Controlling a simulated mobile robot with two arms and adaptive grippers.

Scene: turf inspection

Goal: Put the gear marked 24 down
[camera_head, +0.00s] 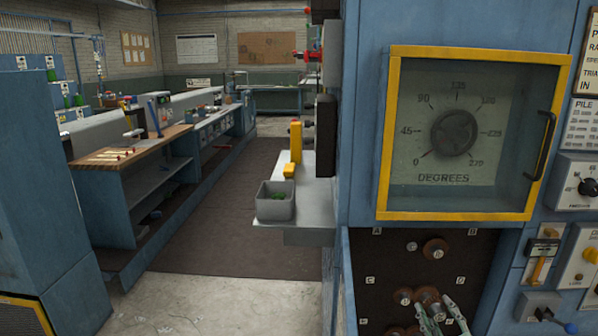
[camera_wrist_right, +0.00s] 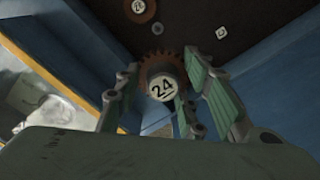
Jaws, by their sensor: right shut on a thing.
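The gear marked 24 (camera_wrist_right: 162,88) is a brown toothed disc with a pale hub bearing the number. In the right wrist view it sits between the green-padded fingers of my right gripper (camera_wrist_right: 158,100), which is shut on it. In the head view my right gripper (camera_head: 437,308) reaches up from the bottom edge to the dark board (camera_head: 470,260), with a brown gear (camera_head: 428,296) at its fingertips. I cannot tell whether the held gear touches the board or a peg. My left gripper is not in view.
Another brown gear (camera_head: 434,248) is higher on the lettered board, with a small peg (camera_head: 411,246) beside it. Above is a yellow-framed dial window (camera_head: 460,216). A grey bin (camera_head: 275,207) stands on a ledge left.

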